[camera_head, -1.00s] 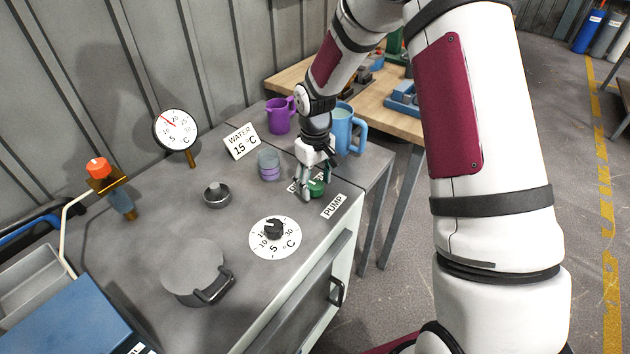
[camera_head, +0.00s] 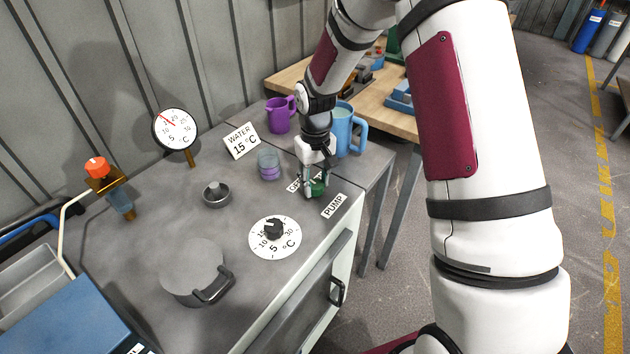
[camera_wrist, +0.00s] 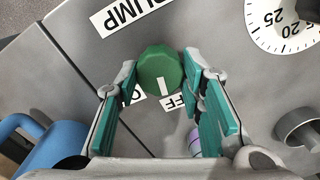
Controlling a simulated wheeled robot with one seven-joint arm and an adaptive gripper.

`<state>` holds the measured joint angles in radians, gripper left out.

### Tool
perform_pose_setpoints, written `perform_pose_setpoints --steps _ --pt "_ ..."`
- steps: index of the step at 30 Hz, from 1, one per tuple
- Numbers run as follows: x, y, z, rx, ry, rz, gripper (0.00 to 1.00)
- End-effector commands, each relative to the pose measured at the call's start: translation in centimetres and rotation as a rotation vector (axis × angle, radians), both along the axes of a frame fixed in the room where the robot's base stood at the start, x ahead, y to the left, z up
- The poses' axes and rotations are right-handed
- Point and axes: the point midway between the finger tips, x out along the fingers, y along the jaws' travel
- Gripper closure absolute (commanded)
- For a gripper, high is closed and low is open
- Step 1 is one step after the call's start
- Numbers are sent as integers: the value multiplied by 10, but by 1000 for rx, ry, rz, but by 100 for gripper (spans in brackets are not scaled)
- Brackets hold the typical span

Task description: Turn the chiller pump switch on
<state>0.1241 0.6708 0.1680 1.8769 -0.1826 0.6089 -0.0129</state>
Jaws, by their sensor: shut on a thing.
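The chiller pump switch is a green faceted knob (camera_wrist: 158,70) on the grey bench top, beside the PUMP label (camera_head: 334,205). In the head view the knob (camera_head: 319,188) is partly hidden by my fingers. My gripper (camera_head: 313,189) points down over it. In the wrist view my gripper (camera_wrist: 160,76) has its teal-padded fingers on both sides of the knob, shut on it. The knob's white mark (camera_wrist: 163,87) points down in that view, towards the OFF label (camera_wrist: 174,103). The other label (camera_wrist: 131,95) is mostly covered by a finger.
A blue mug (camera_head: 346,130) and a purple mug (camera_head: 281,114) stand behind my gripper. A small glass (camera_head: 268,164) is to its left. A temperature dial (camera_head: 274,231) and a round lid (camera_head: 193,270) lie nearer the front. A gauge (camera_head: 175,129) stands at the back.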

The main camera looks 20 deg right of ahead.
Motion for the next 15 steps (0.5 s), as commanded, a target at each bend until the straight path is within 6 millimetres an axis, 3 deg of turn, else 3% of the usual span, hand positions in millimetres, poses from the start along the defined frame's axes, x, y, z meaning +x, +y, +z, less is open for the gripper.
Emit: perform_pose_setpoints --steps 15 --pt "1 0 0 -1 -3 -480 93"
